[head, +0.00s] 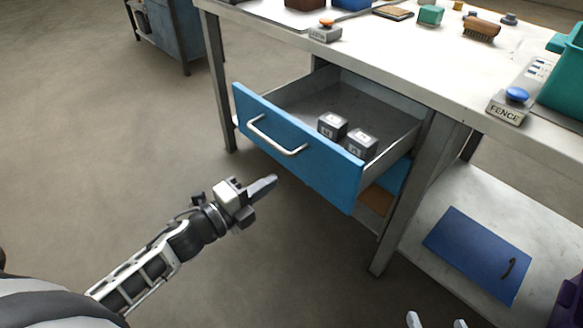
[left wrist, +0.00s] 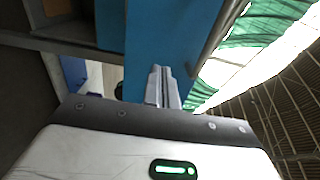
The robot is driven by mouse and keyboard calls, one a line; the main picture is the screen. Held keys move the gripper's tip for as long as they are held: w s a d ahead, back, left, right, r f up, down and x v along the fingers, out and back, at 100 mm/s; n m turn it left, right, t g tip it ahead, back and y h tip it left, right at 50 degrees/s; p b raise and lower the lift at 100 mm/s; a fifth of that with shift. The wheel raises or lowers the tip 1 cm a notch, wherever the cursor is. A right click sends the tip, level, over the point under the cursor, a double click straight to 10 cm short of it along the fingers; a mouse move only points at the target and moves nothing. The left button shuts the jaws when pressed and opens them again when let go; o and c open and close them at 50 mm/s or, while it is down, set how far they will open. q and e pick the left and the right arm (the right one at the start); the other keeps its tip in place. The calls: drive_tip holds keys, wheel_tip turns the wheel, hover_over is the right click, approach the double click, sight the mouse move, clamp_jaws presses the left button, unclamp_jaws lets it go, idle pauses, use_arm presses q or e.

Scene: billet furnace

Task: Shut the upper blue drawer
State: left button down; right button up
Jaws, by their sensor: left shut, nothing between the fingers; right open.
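The upper blue drawer (head: 295,150) is pulled far out from under the workbench, with a silver bar handle (head: 275,138) on its front. Two dark grey cubes with pale labels (head: 333,126) lie inside it. My left gripper (head: 264,186) is shut and empty, in front of and below the drawer front in the head view. In the left wrist view the shut fingers (left wrist: 163,88) point at the blue front (left wrist: 165,40); I cannot tell whether they touch it. My right gripper (head: 436,321) is open at the bottom edge, mostly cut off.
A lower compartment with blue and orange-brown parts (head: 376,200) shows under the drawer. The white benchtop (head: 430,50) carries a brush (head: 481,30), a FENCE button box (head: 508,105) and another button box (head: 325,31). A blue panel (head: 478,255) lies on the lower shelf.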

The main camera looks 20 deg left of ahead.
sight(302, 161)
use_arm(q)
drive_tip(key=x, duration=0.7)
drive_tip(key=shift+w, duration=0.1)
